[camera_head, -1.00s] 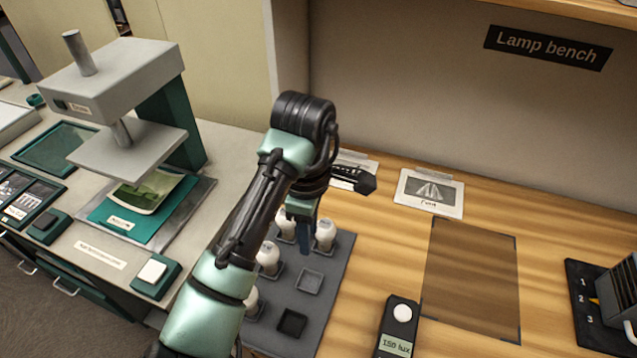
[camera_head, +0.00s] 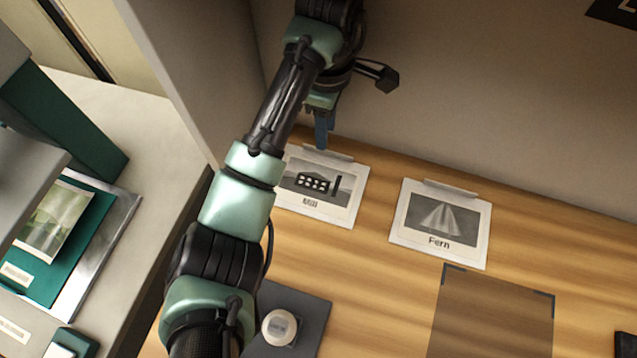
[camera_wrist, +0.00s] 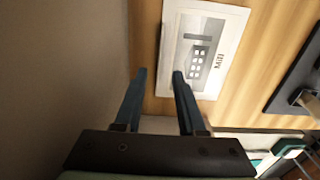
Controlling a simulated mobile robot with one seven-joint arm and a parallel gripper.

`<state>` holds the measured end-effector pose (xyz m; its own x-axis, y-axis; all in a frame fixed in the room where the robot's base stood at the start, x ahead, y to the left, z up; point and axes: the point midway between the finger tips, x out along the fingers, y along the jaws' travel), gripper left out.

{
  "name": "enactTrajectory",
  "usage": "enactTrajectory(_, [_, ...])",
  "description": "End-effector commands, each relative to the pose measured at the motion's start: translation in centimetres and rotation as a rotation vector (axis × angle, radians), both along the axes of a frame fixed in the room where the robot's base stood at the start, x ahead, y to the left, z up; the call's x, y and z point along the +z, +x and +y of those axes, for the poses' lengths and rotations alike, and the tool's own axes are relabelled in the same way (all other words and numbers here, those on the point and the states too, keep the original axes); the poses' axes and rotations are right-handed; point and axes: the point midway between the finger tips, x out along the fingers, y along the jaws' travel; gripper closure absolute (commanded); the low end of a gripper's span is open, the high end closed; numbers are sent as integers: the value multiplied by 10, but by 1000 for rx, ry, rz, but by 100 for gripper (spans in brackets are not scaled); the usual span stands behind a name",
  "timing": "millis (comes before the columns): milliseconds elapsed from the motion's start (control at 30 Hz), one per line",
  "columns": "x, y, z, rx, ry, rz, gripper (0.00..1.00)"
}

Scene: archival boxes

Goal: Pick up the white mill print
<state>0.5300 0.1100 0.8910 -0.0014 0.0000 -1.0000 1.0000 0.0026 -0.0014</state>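The white mill print (camera_head: 335,209) lies flat on the wooden bench, with a dark building picture and the label "Mill". A pale tab (camera_head: 329,154) shows along its back edge. My arm covers part of its left side in the head view. My gripper (camera_head: 322,137) points down by the print's back edge. In the wrist view, my gripper (camera_wrist: 158,73) is open with nothing between its two blue fingers. One finger overlaps the edge of the mill print (camera_wrist: 230,50) in that view, and the other is outside it. I cannot tell whether they touch it.
A similar "Fern" print (camera_head: 403,250) lies to the right. A brown marked rectangle (camera_head: 490,325) is in front of it. A dark grey tray (camera_head: 312,325) with a white round-topped item stands near my arm. The bench wall rises close behind the prints.

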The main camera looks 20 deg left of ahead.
Motion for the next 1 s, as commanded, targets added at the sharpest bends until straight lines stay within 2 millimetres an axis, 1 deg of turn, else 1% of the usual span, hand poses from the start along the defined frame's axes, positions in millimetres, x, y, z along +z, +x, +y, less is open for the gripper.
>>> enactTrajectory(33, [-5,0,0,1,0,0,61])
enactTrajectory(167, [-7,0,0,1,0,0,61])
enactTrajectory(267, [-14,0,-1,1,0,0,61])
enactTrajectory(400, [-29,-1,-4,1,1,1,61])
enactTrajectory(500, [-46,-1,-6,3,1,2,61])
enactTrajectory(600, [-56,-1,-6,2,0,1,61])
enactTrajectory(833, [-57,0,-6,1,0,-1,61])
enactTrajectory(967, [-57,0,-6,1,0,-1,84])
enactTrajectory(1000, [-57,0,-6,1,0,-1,91])
